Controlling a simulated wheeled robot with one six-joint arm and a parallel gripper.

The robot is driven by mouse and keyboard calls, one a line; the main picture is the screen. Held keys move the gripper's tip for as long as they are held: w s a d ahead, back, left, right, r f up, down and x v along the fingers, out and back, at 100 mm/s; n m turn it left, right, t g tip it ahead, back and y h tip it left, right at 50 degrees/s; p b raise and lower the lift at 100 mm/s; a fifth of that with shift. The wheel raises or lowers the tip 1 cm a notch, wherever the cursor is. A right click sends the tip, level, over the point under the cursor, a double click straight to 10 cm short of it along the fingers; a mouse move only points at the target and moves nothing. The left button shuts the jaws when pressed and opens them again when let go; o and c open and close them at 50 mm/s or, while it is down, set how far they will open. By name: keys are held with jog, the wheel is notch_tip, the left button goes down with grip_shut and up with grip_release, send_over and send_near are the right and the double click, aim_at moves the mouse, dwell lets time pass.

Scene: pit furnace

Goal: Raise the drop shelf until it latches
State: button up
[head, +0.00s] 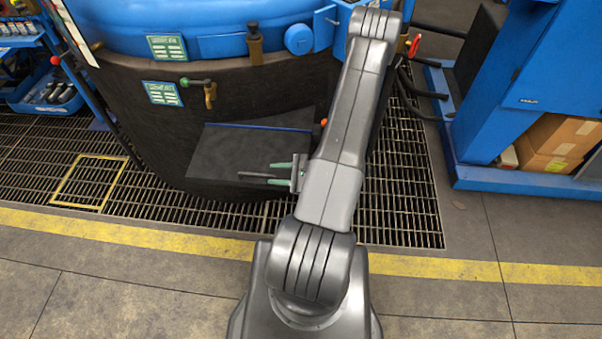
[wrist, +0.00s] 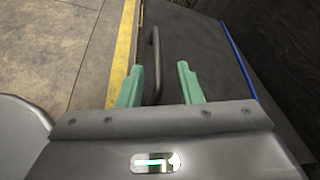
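The drop shelf (head: 240,150) is a dark flat panel on the front of the round furnace, with a blue strip along its upper edge. I cannot tell its exact angle. A dark bar handle (head: 256,175) sits near its lower edge. My gripper (head: 270,174) has green fingers pointing left at the handle. In the wrist view, my gripper (wrist: 158,82) is open, and the handle (wrist: 154,60) shows in the gap between the fingers, nearer the left one. No finger visibly touches it. The shelf (wrist: 200,50) fills the area behind, its blue strip at right.
The dark furnace wall (head: 130,110) with a blue rim rises behind the shelf, carrying a green-knobbed valve (head: 208,90). Floor grating (head: 410,200) and a yellow floor line (head: 440,267) lie in front. A blue cabinet (head: 560,70) stands right, a blue rack (head: 50,95) left.

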aim_at(260, 174)
jog(key=v, duration=0.7)
jog(key=shift+d, duration=0.4)
jog(key=shift+r, duration=0.15)
jog(key=shift+x, duration=6.8)
jog(key=shift+s, duration=0.1)
jog(key=shift+r, duration=0.1)
